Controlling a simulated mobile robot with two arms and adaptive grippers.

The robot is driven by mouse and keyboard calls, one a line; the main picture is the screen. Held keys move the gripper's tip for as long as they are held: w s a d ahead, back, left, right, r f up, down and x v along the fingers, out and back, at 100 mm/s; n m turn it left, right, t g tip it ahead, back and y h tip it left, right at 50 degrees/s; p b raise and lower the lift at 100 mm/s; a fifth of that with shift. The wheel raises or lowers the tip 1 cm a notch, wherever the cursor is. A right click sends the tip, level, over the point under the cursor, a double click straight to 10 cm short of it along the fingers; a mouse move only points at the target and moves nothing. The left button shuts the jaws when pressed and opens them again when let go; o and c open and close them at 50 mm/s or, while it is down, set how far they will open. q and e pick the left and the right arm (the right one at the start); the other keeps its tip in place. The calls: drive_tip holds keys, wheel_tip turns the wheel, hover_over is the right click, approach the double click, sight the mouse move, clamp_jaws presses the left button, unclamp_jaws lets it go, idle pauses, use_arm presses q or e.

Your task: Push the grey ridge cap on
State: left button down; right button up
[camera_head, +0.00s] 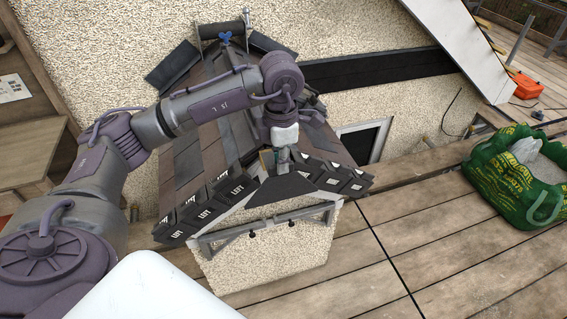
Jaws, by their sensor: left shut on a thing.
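The small tiled roof (190,160) stands against the pebbled wall, its ridge running from the wall toward me. My left gripper (283,160) is over the front end of the ridge, pointing down, and is shut on a grey piece that appears to be the ridge cap. A dark grey angled surface (279,188) shows just below the fingers at the front peak. I cannot tell whether it is part of the held cap or the roof under it. My arm hides much of the ridge behind. My right gripper is not in view.
Dark slabs (172,67) and a blue piece (225,37) sit at the roof's wall end. A green bag (515,180) stands on the wooden deck (440,235) at right. An orange box (526,86) lies farther back. The deck in front is clear.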

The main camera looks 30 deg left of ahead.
use_arm(q)
drive_tip(key=shift+w+a+f+b, duration=0.55)
drive_tip(key=shift+w+a+f, duration=0.25)
drive_tip(key=shift+a+f, duration=0.1)
drive_tip(key=shift+w+a+r, duration=0.2)
drive_tip(key=shift+w+a, duration=0.95)
drive_tip(key=shift+a, duration=0.2)
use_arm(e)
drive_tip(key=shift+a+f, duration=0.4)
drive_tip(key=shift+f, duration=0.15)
use_arm(q)
drive_tip(key=shift+w+a, duration=0.35)
drive_tip(key=shift+a, duration=0.05)
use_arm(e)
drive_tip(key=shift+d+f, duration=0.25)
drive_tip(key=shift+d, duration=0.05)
use_arm(q)
drive_tip(key=shift+w+a, duration=0.25)
drive_tip(key=shift+a, duration=0.05)
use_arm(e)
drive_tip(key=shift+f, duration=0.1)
use_arm(q)
drive_tip(key=shift+w+a, duration=0.2)
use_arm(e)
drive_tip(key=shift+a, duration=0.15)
